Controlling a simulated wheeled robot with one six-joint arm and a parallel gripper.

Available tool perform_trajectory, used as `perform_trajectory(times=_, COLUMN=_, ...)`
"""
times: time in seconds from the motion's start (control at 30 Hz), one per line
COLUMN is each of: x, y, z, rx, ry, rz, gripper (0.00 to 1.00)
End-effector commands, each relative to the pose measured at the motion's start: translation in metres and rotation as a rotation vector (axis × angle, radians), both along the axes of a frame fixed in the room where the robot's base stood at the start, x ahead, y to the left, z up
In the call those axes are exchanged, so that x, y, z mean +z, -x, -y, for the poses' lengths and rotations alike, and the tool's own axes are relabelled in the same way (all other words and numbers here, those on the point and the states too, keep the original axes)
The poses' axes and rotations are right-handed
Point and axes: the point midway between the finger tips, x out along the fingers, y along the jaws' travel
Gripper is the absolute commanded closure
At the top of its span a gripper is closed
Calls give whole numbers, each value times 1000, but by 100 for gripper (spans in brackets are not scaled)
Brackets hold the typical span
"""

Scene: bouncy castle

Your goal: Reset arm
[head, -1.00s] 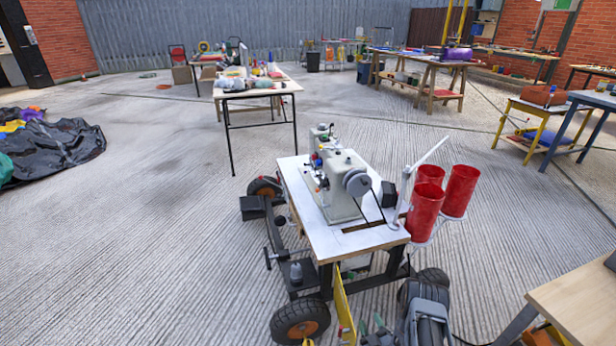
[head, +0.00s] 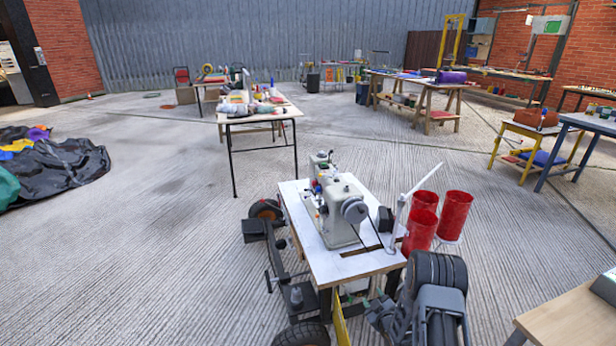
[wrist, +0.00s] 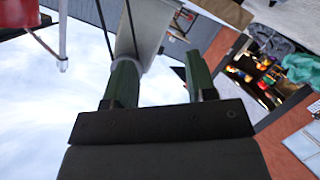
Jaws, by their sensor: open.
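My gripper (head: 374,308) shows low in the head view, at the near right side of the sewing table, with my dark arm links above and right of it. In the wrist view my gripper (wrist: 162,80) has its two green fingers apart, with a clear gap between them. I see nothing held. A pale grey machine part and a dark cord show beyond the fingers; I cannot tell how far off they are. The sewing machine (head: 338,212) stands upright on the white-topped table (head: 318,258).
Red cylinders (head: 453,215) stand at the sewing table's right side, close to my arm. A wooden table (head: 575,322) is at the lower right. A cluttered table (head: 285,112) stands behind. Dark fabric (head: 70,172) lies at the left. Concrete floor (head: 150,260) at left is clear.

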Motion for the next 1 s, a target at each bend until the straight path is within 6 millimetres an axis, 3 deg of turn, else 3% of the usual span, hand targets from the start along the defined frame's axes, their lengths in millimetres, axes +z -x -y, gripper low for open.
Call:
perform_trajectory(times=0.03, x=49, y=-11, z=0, rx=-14, ry=6, rz=-33, gripper=49)
perform_trajectory(times=0.13, x=115, y=-19, z=1, rx=-68, ry=2, rz=-139, gripper=49)
perform_trajectory(times=0.27, x=199, y=-12, z=0, rx=-151, ry=-25, rz=-276, gripper=49)
perform_trajectory(times=0.47, x=322, y=34, z=-10, rx=-294, ry=-102, rz=-475, gripper=49)
perform_trajectory(times=0.6, x=397, y=87, z=-22, rx=-388, ry=-178, rz=-613, gripper=49)
perform_trajectory(times=0.8, x=472, y=172, z=-42, rx=-494, ry=-286, rz=-792, gripper=49)
perform_trajectory(times=1.0, x=510, y=236, z=-56, rx=-552, ry=-354, rz=-925, gripper=49)
